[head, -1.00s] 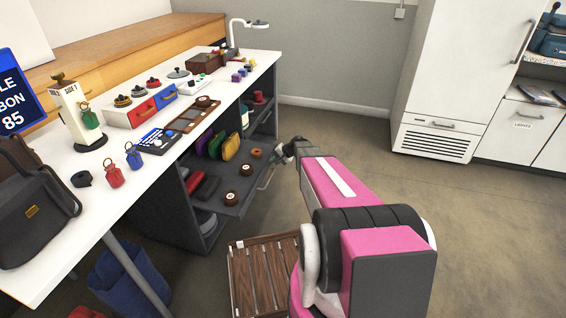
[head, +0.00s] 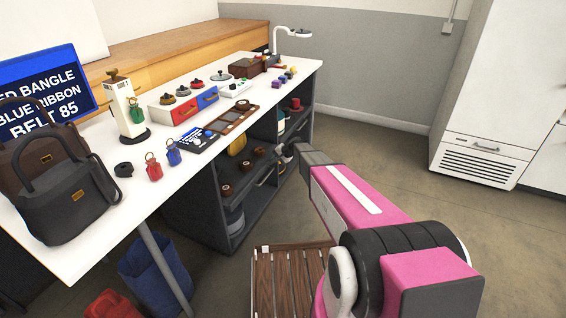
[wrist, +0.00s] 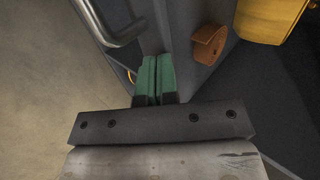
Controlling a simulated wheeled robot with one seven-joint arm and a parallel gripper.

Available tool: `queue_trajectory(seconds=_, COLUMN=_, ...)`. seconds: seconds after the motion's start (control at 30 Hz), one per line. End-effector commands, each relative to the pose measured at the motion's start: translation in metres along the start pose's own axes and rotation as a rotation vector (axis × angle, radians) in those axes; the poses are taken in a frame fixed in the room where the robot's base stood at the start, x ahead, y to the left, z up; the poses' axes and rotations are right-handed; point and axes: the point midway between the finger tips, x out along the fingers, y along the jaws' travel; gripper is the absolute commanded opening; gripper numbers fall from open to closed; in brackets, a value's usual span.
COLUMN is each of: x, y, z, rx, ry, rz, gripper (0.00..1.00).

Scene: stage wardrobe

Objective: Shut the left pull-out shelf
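The left pull-out shelf (head: 236,188) is a dark grey tray in the cabinet under the white counter. In the head view it sits mostly inside the cabinet; I cannot tell if it is flush. Its metal handle (wrist: 122,32) shows in the wrist view. A brown roll (wrist: 208,45) and a yellow bag (wrist: 270,18) lie on it. My gripper (wrist: 153,78) has its green fingertips together with nothing visible between them. They are at the shelf's grey front, beside the handle; contact is unclear. In the head view my gripper (head: 288,156) is partly hidden by my arm.
A slatted wooden crate (head: 285,280) stands on the floor in front of the cabinet. A blue bag (head: 157,272) is beneath the counter. The counter (head: 190,165) carries handbags, small bottles and drawers. The floor to the right (head: 400,160) is clear.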

Motion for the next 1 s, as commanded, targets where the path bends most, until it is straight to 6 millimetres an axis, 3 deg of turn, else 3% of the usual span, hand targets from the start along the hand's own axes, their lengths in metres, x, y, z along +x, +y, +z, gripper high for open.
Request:
queue_trajectory(seconds=0.3, x=0.023, y=-0.02, z=-0.001, rx=-0.001, ry=0.001, rz=0.001, gripper=0.0)
queue_trajectory(seconds=1.0, x=0.028, y=-0.025, z=0.0, rx=0.002, ry=-0.001, rz=-0.004, gripper=0.0)
